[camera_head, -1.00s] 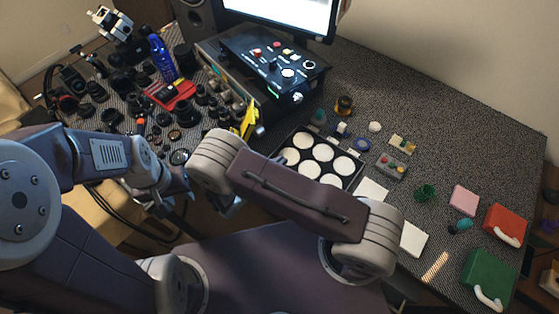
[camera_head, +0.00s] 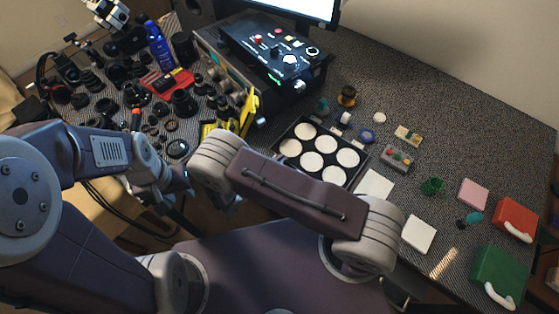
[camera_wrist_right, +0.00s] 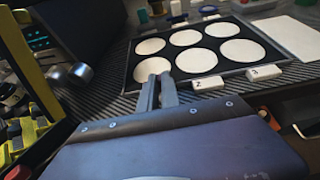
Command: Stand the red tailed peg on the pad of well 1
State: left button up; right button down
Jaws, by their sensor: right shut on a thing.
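My right gripper (camera_wrist_right: 164,88) shows in the right wrist view with its narrow fingers close together. Tabs 2 and 3 show on the tray's near edge, so this near-left pad appears to be well 1. In the head view my right gripper is hidden behind its arm. My left gripper (camera_head: 180,182) is at left, its jaws unclear.
The tray's other white pads (camera_head: 327,143) look bare. A black control box (camera_head: 270,55) stands behind, with a yellow item (camera_head: 249,113) by the tray. Lens parts crowd the left.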

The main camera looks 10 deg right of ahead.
jog(key=shift+f+b, duration=0.35)
jog(key=shift+f, duration=0.15)
jog(key=c, duration=1.5)
grip_release()
jog(key=shift+r, duration=0.1)
jog(key=v, duration=0.9)
jog(key=shift+b, duration=0.35)
